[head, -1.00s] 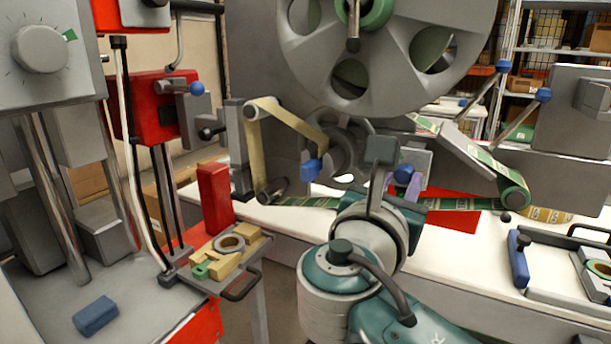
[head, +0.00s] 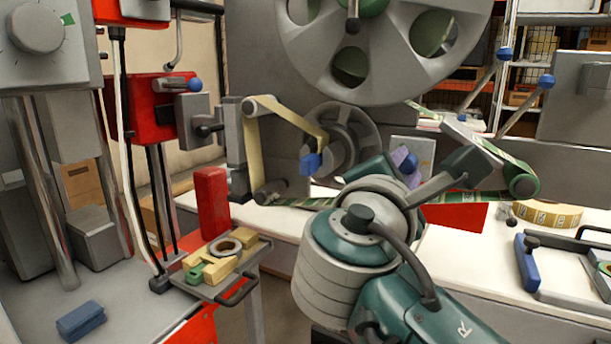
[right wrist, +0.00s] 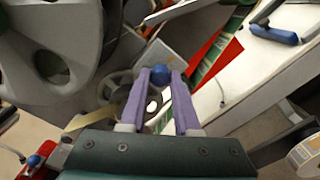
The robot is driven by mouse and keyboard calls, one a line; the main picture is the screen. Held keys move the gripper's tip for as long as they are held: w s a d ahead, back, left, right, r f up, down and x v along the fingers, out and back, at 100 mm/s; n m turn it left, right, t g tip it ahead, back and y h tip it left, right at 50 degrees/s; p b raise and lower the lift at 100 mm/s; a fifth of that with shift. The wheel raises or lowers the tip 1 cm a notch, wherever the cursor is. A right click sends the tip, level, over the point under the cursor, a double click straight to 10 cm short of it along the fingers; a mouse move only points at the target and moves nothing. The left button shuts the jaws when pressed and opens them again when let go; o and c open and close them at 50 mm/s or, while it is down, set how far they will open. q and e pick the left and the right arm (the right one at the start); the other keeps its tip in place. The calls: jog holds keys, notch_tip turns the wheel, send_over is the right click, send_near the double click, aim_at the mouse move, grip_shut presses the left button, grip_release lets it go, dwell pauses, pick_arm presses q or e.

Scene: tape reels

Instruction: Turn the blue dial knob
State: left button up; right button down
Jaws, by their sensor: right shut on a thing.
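The blue dial knob (right wrist: 160,75) shows in the right wrist view as a small blue round end between the tips of my purple fingers. My right gripper (right wrist: 158,84) is shut on it, with a finger on each side. In the head view the blue knob (head: 408,162) is small and partly hidden beside the purple fingers (head: 400,155), in front of a pale grey panel (head: 413,150). My wrist covers part of this area. The knob's markings cannot be read. My left gripper is not in view.
A large grey reel (head: 385,60) hangs above my right arm. A yellow tape path with a blue block (head: 311,163) is to the left. A small tray (head: 205,290) with a ring stands in front. A tape roll (head: 547,214) lies on the white table at right.

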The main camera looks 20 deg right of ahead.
jog(key=shift+m+b, duration=0.6)
jog(key=shift+m, duration=0.5)
jog(key=c, duration=0.6)
grip_release()
jog(key=v, duration=1)
jog(key=shift+b, duration=0.3)
jog(key=shift+d, duration=0.1)
